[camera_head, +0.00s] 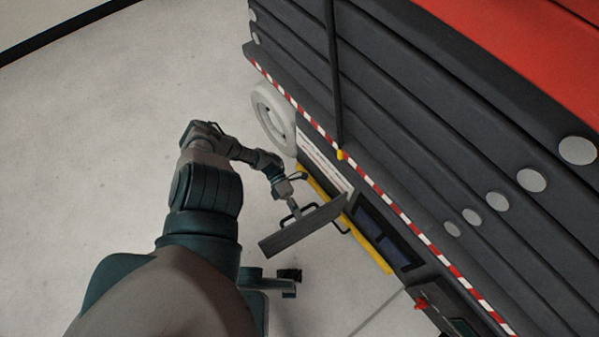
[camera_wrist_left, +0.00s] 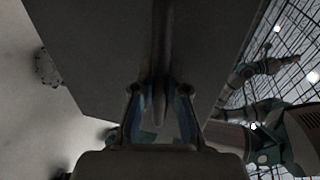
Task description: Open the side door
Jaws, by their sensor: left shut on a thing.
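The side door is a flat grey panel (camera_head: 302,229) low on the machine's side, and it stands swung outward from the body. My left gripper (camera_head: 291,204) is at the door's outer face, shut on its dark bar handle. In the left wrist view, the two fingers (camera_wrist_left: 160,92) close around the handle bar (camera_wrist_left: 161,45), with the door panel (camera_wrist_left: 100,50) filling the view behind. Beside the door an open compartment (camera_head: 372,222) shows a dark blue inside. The door's hinge is hard to make out.
The machine's dark ribbed side (camera_head: 420,130) and red-white striped edge (camera_head: 385,200) overhang the door. A white wheel (camera_head: 273,117) is beyond it and a yellow strip (camera_head: 377,257) runs below the opening. Pale floor (camera_head: 90,150) is clear on the left.

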